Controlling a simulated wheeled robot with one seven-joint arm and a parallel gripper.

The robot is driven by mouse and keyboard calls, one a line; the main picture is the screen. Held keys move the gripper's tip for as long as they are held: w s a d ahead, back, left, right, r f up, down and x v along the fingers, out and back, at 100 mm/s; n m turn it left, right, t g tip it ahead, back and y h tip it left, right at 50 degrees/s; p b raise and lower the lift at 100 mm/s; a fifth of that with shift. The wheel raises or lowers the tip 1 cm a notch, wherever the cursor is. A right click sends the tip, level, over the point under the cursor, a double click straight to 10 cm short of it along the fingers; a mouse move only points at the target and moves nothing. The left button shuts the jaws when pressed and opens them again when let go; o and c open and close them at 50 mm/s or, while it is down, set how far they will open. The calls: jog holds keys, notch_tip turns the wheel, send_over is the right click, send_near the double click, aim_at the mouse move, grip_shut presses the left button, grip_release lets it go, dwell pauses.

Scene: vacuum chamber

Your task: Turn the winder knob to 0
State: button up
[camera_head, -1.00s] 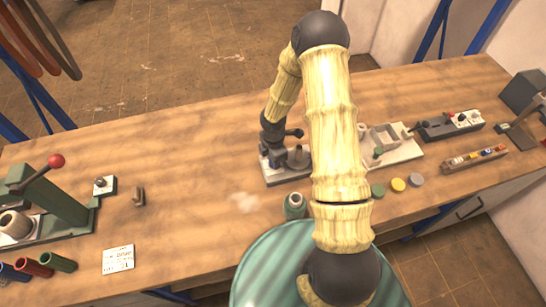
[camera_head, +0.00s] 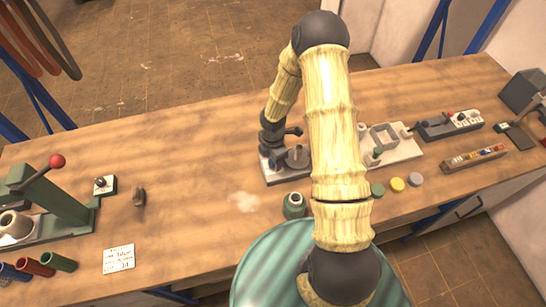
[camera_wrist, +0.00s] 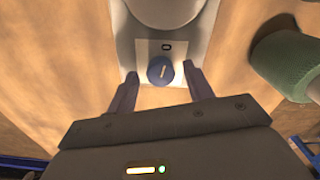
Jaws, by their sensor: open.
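The winder knob (camera_wrist: 160,71) is a round blue knob with a short pale line on its top, seen in the wrist view. The line points roughly up the picture, towards a dark 0 mark (camera_wrist: 166,47) on the white plate. My gripper (camera_wrist: 159,82) is open, with one finger to the left of the knob and one to the right. I cannot tell whether either finger touches it. In the head view, my gripper (camera_head: 271,148) is over the winder (camera_head: 287,176), on the bench behind my arm; the knob is not clear there.
A green spool (camera_head: 294,204) stands in front of the winder and shows at the right in the wrist view (camera_wrist: 290,65). A pale fixture (camera_head: 400,148) is to the right, beyond my arm.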

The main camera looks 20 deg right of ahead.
notch_tip(320, 180, up, 17)
jog(key=shift+r+b, duration=0.2)
jog(key=shift+b, duration=0.15)
dwell(0.7)
jog(key=s+r+m+t, duration=0.1)
jog(key=s+r+m, duration=0.2)
jog(key=s+m, duration=0.4)
jog(key=s+r+m+t, duration=0.1)
jog(key=s+r+m, duration=0.3)
jog(key=m, duration=1)
jog(key=s, duration=0.3)
jog(key=shift+s+r+t, duration=0.2)
jog(key=shift+r+t, duration=0.05)
jog(key=shift+t, duration=0.05)
